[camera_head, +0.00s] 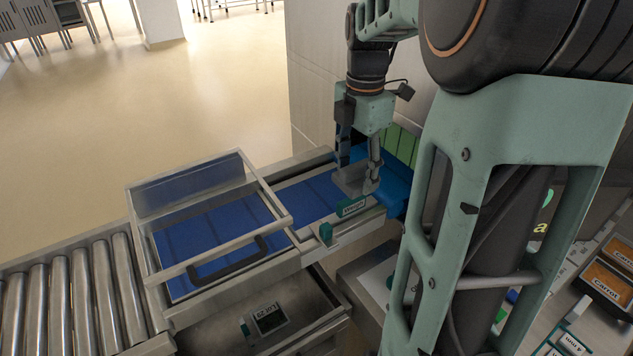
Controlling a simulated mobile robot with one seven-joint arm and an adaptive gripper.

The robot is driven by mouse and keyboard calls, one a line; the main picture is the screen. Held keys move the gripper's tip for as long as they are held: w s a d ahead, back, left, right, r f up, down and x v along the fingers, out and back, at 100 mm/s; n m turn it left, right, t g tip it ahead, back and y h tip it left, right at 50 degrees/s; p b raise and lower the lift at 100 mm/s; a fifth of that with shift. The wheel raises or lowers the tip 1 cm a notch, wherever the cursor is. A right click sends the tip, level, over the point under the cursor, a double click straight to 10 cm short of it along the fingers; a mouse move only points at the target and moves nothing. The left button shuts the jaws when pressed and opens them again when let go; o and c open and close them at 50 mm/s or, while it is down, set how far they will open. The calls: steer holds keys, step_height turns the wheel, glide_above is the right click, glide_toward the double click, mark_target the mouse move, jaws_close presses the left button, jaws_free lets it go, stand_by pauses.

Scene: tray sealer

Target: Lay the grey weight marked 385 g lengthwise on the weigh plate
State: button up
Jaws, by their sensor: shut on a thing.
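My gripper (358,176) points down over the right end of the blue belt (307,199). Its two fingers are shut on a grey block (352,182), which appears to be the grey weight. No 385 g marking can be read on it. The block is low, just behind a green-edged sign that seems to read "Weight" (352,207). I cannot tell whether it touches the surface below. The weigh plate cannot be clearly made out; the block and gripper cover part of the area behind the sign.
A clear-lidded frame with a black handle (228,258) covers the belt's left part. Metal rollers (75,290) lie at far left. An open drawer (305,322) is below. Blue and green parts stand behind my gripper. Labelled boxes (605,280) are at right. My arm hides much of the right side.

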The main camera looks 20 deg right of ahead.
steer(key=w+a+f+p, duration=0.2)
steer(key=w+f, duration=0.2)
steer(key=w, duration=0.5)
glide_above(317, 192)
steer(key=s, duration=0.1)
step_height(317, 192, down, 5)
steer(key=shift+d+r, duration=0.1)
steer(key=shift+r, duration=0.1)
steer(key=shift+w+f, duration=0.4)
steer(key=shift+f, duration=0.2)
steer(key=shift+w+f, duration=0.1)
steer(key=shift+f, duration=1.4)
steer(key=shift+f, duration=0.2)
steer(key=o, duration=1.7)
steer(key=shift+c, duration=0.2)
steer(key=shift+r, duration=0.1)
